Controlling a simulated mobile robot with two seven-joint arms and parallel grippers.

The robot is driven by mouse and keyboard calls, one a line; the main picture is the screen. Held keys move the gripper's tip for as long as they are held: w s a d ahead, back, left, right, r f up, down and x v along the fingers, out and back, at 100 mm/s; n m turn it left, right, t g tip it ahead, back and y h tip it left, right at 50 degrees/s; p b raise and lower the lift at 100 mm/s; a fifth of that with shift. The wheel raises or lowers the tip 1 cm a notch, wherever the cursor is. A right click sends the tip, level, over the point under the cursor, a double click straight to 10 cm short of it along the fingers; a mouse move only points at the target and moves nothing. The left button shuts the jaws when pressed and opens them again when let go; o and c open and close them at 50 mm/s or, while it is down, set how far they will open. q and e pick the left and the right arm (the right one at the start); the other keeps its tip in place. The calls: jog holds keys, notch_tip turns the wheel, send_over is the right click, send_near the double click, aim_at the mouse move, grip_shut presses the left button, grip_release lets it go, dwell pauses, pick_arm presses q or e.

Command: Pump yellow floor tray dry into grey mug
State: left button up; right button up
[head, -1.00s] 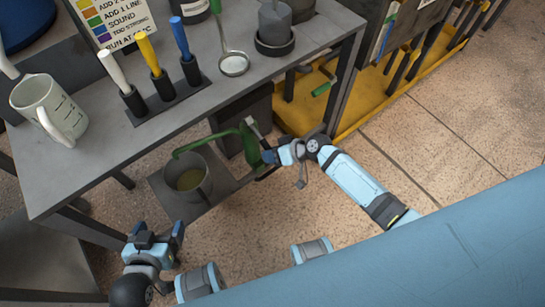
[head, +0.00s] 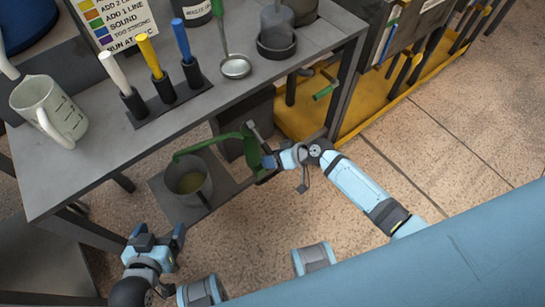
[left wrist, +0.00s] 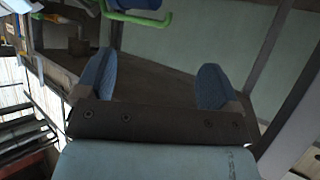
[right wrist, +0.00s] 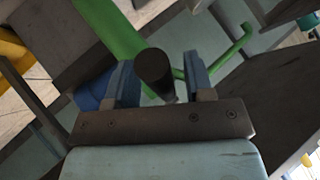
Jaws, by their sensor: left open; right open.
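The yellow floor tray (head: 300,122) lies on the floor under the rack at the right; I cannot tell how much liquid is in it. A green hand pump (head: 250,148) stands beside it, its spout reaching left over the grey mug (head: 188,190). The mug stands upright on a low dark shelf with yellowish liquid inside. My right gripper (head: 268,162) is open at the pump. In the right wrist view a dark round handle end (right wrist: 154,70) sits between its open fingers. My left gripper (head: 158,236) is open and empty, below and left of the mug.
A grey workbench (head: 85,165) stands over the low shelf. It carries a measuring jug (head: 48,108), a rack with white, yellow and blue handled tools (head: 165,105), a ladle (head: 235,66) and dark pots (head: 277,45). The floor in front is clear.

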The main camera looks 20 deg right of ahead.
pick_arm(q)
jog(key=shift+s+a+r+p, duration=0.1)
jog(key=shift+a+p, duration=0.05)
jog(key=shift+p, duration=0.65)
pick_arm(e)
jog(key=v, duration=1.3)
jog(key=shift+d+r, duration=0.2)
